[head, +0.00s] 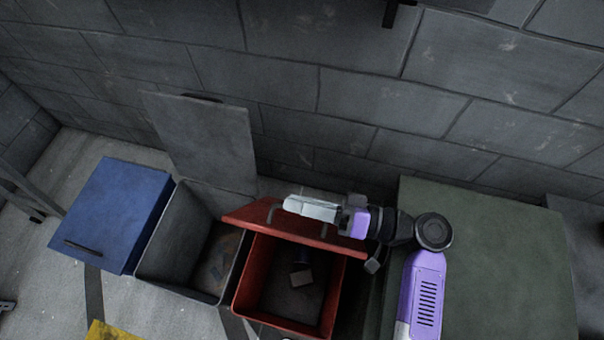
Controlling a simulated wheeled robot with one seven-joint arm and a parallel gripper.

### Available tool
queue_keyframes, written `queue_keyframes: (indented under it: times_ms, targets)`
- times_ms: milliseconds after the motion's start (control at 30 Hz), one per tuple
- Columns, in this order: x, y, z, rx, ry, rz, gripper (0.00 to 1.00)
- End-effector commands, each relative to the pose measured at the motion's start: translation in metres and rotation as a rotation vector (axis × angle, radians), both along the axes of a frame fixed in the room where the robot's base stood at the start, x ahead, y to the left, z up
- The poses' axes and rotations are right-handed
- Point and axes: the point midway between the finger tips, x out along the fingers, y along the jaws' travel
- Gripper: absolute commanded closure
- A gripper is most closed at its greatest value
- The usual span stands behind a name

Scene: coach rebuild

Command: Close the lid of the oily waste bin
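Three bins stand side by side by the wall; I can read no label naming the oily waste one. The red bin (240,290) is partly open, with its red lid (242,213) raised at a slant over the back of the opening.
The blue bin (120,210) at left has its lid down, with a dark handle at the front. A large green-grey surface (500,260) lies to the right, beneath my arm. The block wall (300,90) is close behind. A yellow patch (112,331) shows at the lower left.

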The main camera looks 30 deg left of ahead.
Motion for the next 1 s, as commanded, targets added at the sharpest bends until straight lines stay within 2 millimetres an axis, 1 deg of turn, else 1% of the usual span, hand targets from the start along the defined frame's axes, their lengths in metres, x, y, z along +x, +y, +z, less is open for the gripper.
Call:
queue_keyframes:
  times_ms: [500, 700, 833, 1000]
  targets:
    - [0.000, -0.001, 0.112, 0.001, -0.008, -0.001, 0.67]
    - [0.001, -0.001, 0.153, 0.001, -0.007, -0.003, 0.67]
    - [0.001, -0.001, 0.172, 0.000, -0.004, -0.003, 0.67]
    - [0.001, -0.002, 0.185, 0.000, -0.002, -0.003, 0.67]
